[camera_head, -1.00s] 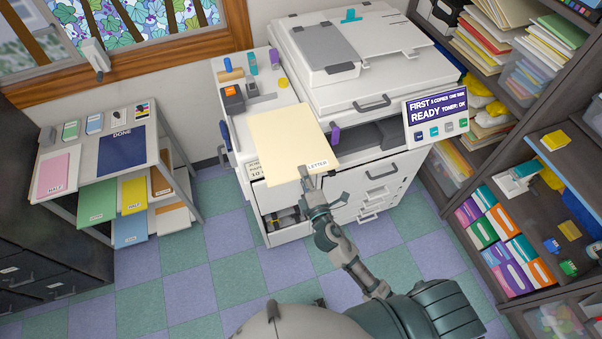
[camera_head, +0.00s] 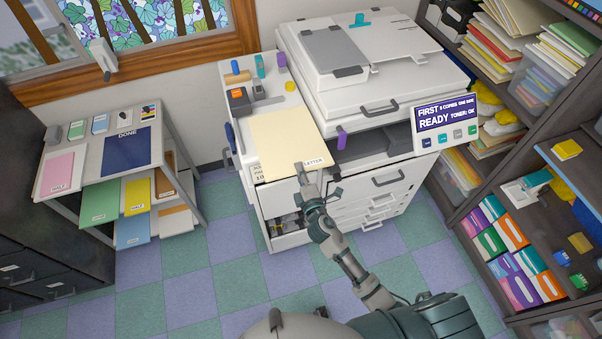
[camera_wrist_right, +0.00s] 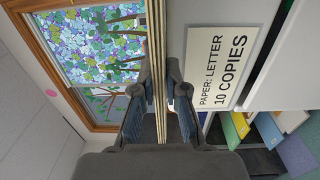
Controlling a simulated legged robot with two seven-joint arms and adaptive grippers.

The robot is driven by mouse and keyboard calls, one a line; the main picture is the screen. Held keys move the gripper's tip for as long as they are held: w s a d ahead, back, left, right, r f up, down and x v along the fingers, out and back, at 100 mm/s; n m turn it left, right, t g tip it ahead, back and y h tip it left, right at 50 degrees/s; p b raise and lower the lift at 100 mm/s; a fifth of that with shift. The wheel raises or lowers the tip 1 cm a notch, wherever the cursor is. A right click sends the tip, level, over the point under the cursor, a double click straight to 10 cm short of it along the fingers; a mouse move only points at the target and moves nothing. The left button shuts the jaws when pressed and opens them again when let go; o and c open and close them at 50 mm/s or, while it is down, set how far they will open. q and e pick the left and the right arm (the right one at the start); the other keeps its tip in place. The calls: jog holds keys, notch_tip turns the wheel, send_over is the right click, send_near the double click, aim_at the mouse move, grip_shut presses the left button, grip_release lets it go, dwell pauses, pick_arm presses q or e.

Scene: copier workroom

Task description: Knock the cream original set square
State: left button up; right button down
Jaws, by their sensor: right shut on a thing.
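In the right wrist view the cream stack's edge (camera_wrist_right: 157,55) runs as thin layers between the two fingers (camera_wrist_right: 160,105). I cannot tell whether its underside touches the counter. The far edges look fairly even. My left gripper is not in view.
The copier (camera_head: 365,80) has a READY display (camera_head: 446,116) at right. A sign (camera_wrist_right: 225,65) reads "PAPER: LETTER 10 COPIES". A stapler and small items stand behind the stack. A paper rack (camera_head: 180,150) is at left, crowded shelves (camera_head: 470,190) at right. The floor between is clear.

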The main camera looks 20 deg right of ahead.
jog(key=shift+a+r, duration=0.15)
jog(key=shift+a, duration=0.45)
jog(key=c, duration=1.1)
grip_release()
jog(key=shift+a+r, duration=0.1)
jog(key=shift+a, duration=0.75)
jog(key=shift+c, duration=0.2)
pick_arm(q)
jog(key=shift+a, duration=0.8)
pick_arm(e)
jog(key=s+d, duration=0.1)
jog(key=s, duration=1.1)
jog(key=shift+d+f, duration=0.15)
jog(key=shift+f, duration=0.15)
